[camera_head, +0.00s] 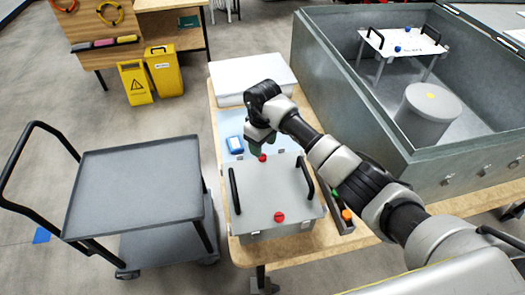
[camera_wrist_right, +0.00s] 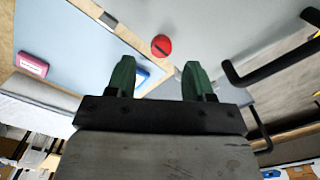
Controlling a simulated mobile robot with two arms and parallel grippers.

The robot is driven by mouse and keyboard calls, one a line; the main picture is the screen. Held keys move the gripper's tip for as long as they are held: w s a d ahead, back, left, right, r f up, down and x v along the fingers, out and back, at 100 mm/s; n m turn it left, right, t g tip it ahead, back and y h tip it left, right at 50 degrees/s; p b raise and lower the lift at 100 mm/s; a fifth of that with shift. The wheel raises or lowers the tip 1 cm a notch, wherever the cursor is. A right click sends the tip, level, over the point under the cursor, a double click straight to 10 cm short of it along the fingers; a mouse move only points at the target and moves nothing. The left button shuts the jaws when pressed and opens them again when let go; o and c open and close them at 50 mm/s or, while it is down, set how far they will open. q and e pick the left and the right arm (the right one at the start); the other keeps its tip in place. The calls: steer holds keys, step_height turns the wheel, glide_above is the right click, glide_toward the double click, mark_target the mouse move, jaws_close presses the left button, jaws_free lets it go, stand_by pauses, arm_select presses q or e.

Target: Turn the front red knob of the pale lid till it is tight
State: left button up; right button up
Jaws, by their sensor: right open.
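The nearer red knob (camera_head: 279,216) stands clear of my arm in the head view. The farther red knob (camera_head: 262,157) is close beside my right gripper (camera_head: 256,146). In the right wrist view, my right gripper (camera_wrist_right: 159,75) is open and empty, with green fingers apart. A red knob (camera_wrist_right: 161,45) with a dark line across it shows ahead of the gap between the fingertips, not gripped. My left gripper is not in view.
A blue-and-white item (camera_head: 235,145) lies on a pale blue mat (camera_head: 229,122) beyond the lid. A white box (camera_head: 252,76) stands farther back. A large grey tank (camera_head: 345,85) is at the right, an empty grey cart (camera_head: 135,188) at the left.

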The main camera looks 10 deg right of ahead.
step_height(320, 180, up, 7)
steer(key=shift+b, duration=0.45)
steer(key=shift+f, duration=0.15)
